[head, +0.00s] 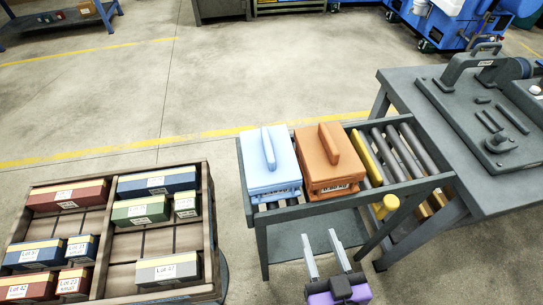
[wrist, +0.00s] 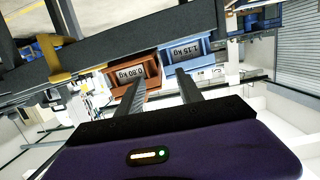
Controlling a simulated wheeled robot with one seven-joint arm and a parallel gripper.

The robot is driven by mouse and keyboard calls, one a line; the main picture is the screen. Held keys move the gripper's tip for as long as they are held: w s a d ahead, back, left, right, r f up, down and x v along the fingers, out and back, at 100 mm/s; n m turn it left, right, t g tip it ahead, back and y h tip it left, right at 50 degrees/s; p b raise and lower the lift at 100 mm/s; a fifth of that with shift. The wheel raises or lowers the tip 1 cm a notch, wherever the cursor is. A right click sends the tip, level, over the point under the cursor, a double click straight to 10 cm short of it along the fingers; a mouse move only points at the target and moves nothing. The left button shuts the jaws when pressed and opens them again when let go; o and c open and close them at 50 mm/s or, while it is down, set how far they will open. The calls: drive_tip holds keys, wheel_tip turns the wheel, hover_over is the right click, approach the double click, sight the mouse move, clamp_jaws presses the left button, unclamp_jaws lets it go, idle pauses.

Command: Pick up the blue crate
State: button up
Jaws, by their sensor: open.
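The blue crate (head: 270,170) is a light blue box with a raised handle along its top. It sits upright on the left part of a dark roller stand (head: 263,226). In the wrist view the blue crate (wrist: 200,62) shows a label reading 1.15 KG, beyond the fingertips. My gripper (head: 321,242) is open and empty in front of the stand, nearer to me than the crate and apart from it. The fingers (wrist: 161,78) point toward the crates in the wrist view, which looks upside down.
An orange crate (head: 328,165), labelled 0.80 KG, stands right beside the blue one. A grey workbench (head: 440,130) with a tool adjoins. A wooden tray (head: 210,240) of lot boxes is at left.

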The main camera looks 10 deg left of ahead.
drive_tip(key=p, duration=0.2)
approach(266, 146)
drive_tip(key=w+f, duration=0.2)
drive_tip(key=shift+w+f+y, duration=0.1)
drive_tip(key=shift+w+y, duration=0.2)
drive_tip(key=shift+w+a+p, duration=0.2)
drive_tip(key=shift+w+p, duration=0.1)
drive_tip(key=shift+w, duration=0.25)
drive_tip(key=shift+p+x, duration=0.85)
drive_tip(key=shift+x, duration=2.8)
drive_tip(key=shift+d, duration=0.1)
clamp_jaws()
